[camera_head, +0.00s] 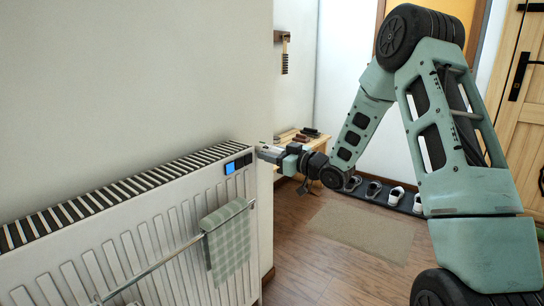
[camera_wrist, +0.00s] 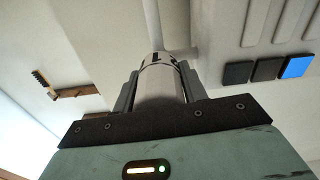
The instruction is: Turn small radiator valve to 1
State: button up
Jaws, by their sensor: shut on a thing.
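The white radiator (camera_head: 130,240) stands along the wall in the head view, with a blue-lit panel (camera_head: 230,167) at its upper right end. My gripper (camera_head: 270,153) is at that end. In the wrist view, the white cylindrical radiator valve (camera_wrist: 161,82) sits between the gripper's two fingers (camera_wrist: 158,92), which are shut on its sides. Dark marks show near the valve's far rim, but I cannot read a number or its setting. A white pipe (camera_wrist: 152,25) runs from beyond the valve. The head view does not show the valve clearly.
A checked towel (camera_head: 227,240) hangs on a rail on the radiator's front. A wooden bench (camera_head: 318,142) and a shoe tray with shoes (camera_head: 396,196) stand beyond the gripper. A brush hangs on a wall rack (camera_head: 284,62). Wooden floor and a mat (camera_head: 360,230) lie right of the radiator.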

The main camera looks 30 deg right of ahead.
dwell(0.4)
jog(key=o, duration=1)
jog(key=shift+s, duration=0.15)
jog(key=p+v, duration=0.3)
jog(key=v, duration=1.4)
